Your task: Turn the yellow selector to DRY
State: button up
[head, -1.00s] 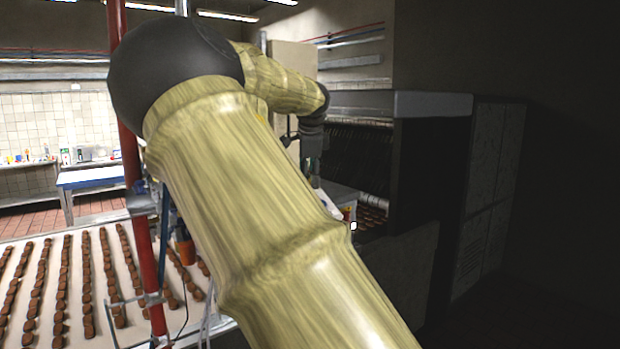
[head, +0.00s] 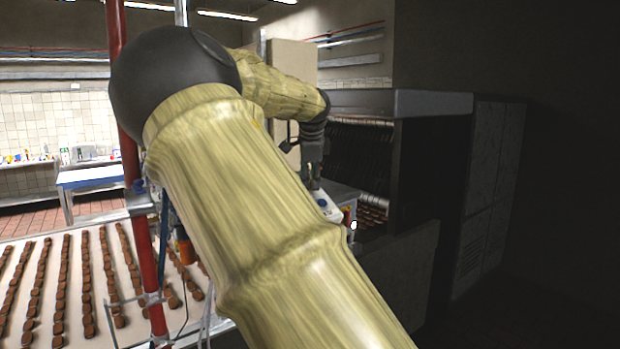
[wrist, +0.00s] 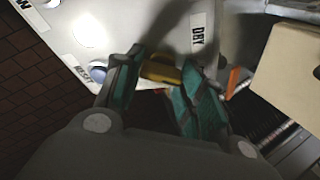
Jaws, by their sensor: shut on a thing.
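The yellow selector (wrist: 162,69) sits on a pale control panel (wrist: 130,18) in the wrist view. My gripper (wrist: 160,75) has its teal-padded fingers on either side of the selector and is shut on it. The black-on-white DRY label (wrist: 198,33) is on the panel above and right of the selector. The selector's pointer end and its exact setting cannot be told, as the fingers cover part of it. In the head view my gripper (head: 312,178) reaches down at the panel (head: 328,206), partly behind my own arm.
A RESET label (wrist: 84,75) and a round bluish button (wrist: 98,72) lie left of the selector. A beige box (wrist: 287,68) stands close on the right. In the head view, a conveyor (head: 50,240) with rows of brown biscuits and a red post (head: 137,200) are at left.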

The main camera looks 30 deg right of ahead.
jog(key=shift+a+b, duration=0.1)
jog(key=shift+b, duration=0.2)
jog(key=n+b, duration=0.3)
jog(key=shift+f+t, duration=0.15)
jog(key=shift+t, duration=0.25)
jog(key=n+b, duration=0.2)
jog(key=shift+n+t, duration=0.4)
jog(key=n+t+b, duration=0.1)
jog(key=n+b, duration=0.3)
jog(key=n, duration=0.1)
jog(key=shift+f+n, duration=0.1)
jog(key=shift+n, duration=0.6)
jog(key=o, duration=1)
jog(key=shift+s+a, duration=0.1)
jog(key=shift+r, duration=0.2)
